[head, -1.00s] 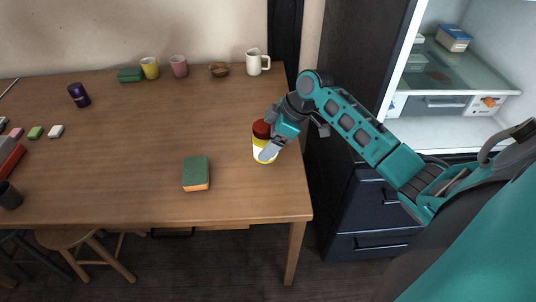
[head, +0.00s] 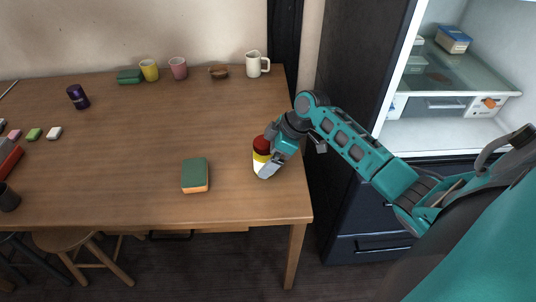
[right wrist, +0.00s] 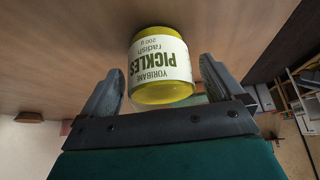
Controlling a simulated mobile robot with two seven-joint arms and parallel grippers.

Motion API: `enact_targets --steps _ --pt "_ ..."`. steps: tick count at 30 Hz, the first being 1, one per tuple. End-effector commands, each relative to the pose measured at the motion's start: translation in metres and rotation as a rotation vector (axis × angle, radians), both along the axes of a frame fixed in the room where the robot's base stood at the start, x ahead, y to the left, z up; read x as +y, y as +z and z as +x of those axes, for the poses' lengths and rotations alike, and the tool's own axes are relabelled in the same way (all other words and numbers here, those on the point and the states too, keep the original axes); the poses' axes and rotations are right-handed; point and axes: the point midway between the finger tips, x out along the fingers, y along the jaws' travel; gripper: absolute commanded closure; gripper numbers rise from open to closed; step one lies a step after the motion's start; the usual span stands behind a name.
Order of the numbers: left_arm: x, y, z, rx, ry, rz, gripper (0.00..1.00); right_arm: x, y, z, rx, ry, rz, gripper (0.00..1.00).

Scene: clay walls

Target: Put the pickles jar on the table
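The pickles jar (head: 262,168) has a red top, a white label and yellow bands. It stands upright on the wooden table (head: 225,210), near its right end. The right wrist view shows its upside-down label "PICKLES" (right wrist: 160,62); the red top does not show there. My right gripper (head: 272,163) is at the jar's right side. In the right wrist view, the two fingers of the right gripper (right wrist: 160,85) stand on either side of the jar with narrow gaps, so it looks open around it. My left gripper is not in view.
A green and orange sponge-like block (head: 195,175) lies left of the jar. A white mug (head: 256,64), brown bowl (head: 218,72), pink cup (head: 178,68) and yellow cup (head: 149,70) stand at the back. An open fridge (head: 440,130) is on the right. The table's middle is clear.

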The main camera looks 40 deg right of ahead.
Motion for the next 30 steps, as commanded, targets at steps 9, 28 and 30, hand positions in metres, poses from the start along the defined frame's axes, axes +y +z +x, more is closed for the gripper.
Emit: enact_targets --steps 9,28,30 --pt "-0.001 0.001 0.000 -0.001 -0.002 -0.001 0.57 0.000 0.003 0.000 -0.001 0.000 0.000 0.00" --pt "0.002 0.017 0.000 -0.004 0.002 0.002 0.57 -0.043 0.096 -0.033 0.000 0.001 -0.001 0.00" --pt "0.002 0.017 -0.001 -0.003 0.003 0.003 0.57 -0.045 0.102 -0.035 0.000 0.001 -0.001 0.00"
